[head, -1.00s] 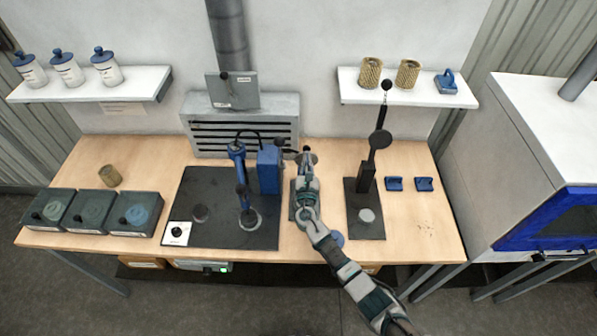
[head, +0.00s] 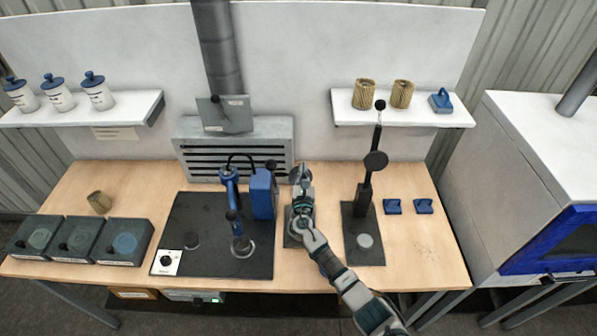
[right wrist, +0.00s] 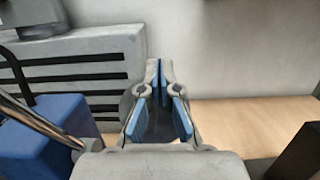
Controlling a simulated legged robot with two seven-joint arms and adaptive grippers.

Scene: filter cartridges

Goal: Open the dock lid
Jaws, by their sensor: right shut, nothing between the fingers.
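No part is plainly marked as the dock lid, so I cannot tell which it is. My right gripper (head: 303,182) is in the middle of the bench in the head view, fingers pointing to the back wall. It is shut and empty. The right wrist view shows its blue-padded fingers (right wrist: 158,100) with a dark rounded part (right wrist: 127,104) behind them. In the head view a grey round part (head: 296,173) is by the fingertips, above a dark base plate (head: 291,240) mostly hidden by my arm. I cannot tell whether they touch. My left gripper is out of view.
Left of my gripper stands a blue fixture (head: 262,193) on a black mat (head: 205,262). To the right is a lever press (head: 365,200). A slatted grey box (head: 235,150) is behind. Bench front right is clear.

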